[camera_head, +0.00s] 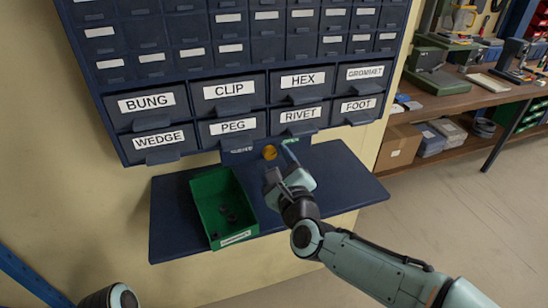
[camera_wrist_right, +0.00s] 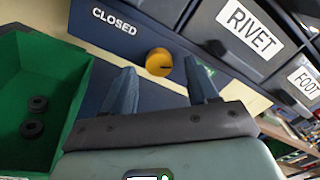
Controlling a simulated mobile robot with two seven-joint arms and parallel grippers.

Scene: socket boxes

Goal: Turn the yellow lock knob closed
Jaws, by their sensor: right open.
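The yellow lock knob (camera_head: 270,152) sits on the dark blue strip just under the drawers in the head view. It also shows in the right wrist view (camera_wrist_right: 158,62), with a dark slot line across its face. The word CLOSED (camera_wrist_right: 114,22) is printed to its left, and a green label to its right is partly hidden by a finger. My right gripper (camera_head: 280,160) is open, its two fingers (camera_wrist_right: 162,88) spread to either side of the knob's position in the wrist view. The fingers appear short of the knob and apart from it. My left gripper is not seen.
A green bin (camera_head: 202,203) holding several black rings stands on the blue shelf (camera_head: 340,180), left of my right gripper. Labelled drawers with protruding handles, such as PEG (camera_head: 233,126) and RIVET (camera_head: 300,115), are just above. The shelf's right side is clear.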

